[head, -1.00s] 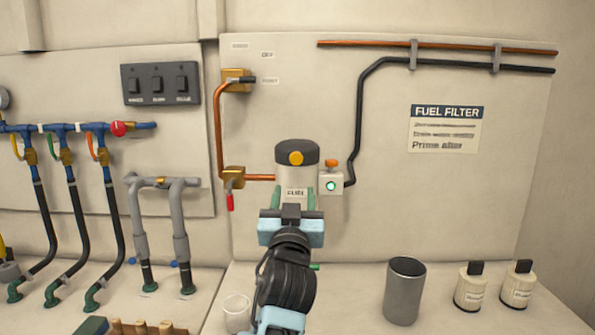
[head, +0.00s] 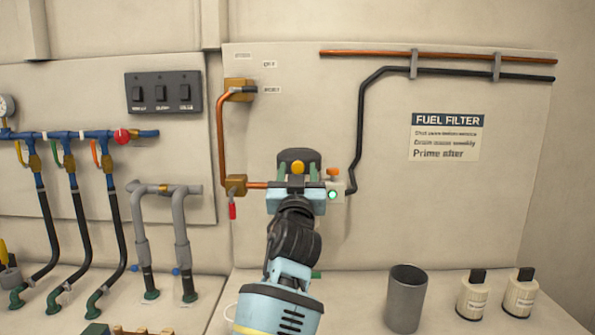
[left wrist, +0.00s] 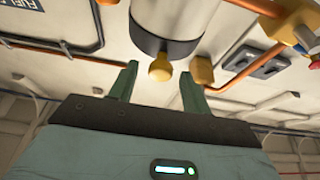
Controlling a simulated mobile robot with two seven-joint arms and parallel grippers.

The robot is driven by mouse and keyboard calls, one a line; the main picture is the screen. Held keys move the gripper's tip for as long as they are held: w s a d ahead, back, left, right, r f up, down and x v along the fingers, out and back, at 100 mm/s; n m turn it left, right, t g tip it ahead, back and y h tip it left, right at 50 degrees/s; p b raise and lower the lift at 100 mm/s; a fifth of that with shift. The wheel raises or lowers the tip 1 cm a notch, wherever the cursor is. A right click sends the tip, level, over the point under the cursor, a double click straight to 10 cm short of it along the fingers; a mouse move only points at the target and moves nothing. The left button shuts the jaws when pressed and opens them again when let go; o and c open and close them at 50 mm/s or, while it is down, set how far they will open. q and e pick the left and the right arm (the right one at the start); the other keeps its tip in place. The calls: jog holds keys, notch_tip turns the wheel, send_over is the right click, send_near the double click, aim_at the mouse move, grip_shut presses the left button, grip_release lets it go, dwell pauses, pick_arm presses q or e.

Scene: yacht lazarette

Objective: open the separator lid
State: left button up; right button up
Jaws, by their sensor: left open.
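The separator is a pale cylinder (left wrist: 178,15) on the wall panel, with a dark lid (head: 298,154) that has a round yellow knob (head: 297,167) on its front. The lid looks closed. My left gripper (head: 297,174) is in front of the separator and hides most of its body in the head view. In the left wrist view, the open green fingers (left wrist: 158,74) stand on either side of the yellow knob (left wrist: 160,70), apart from it. The dark lid (left wrist: 165,46) is just beyond them. My right gripper is not in view.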

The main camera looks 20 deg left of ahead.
pick_arm(q)
jog(key=shift+w+a+r, duration=0.1)
jog(key=shift+w+r, duration=0.05)
jog(key=shift+w, duration=0.2)
grip_shut()
dwell(0.3)
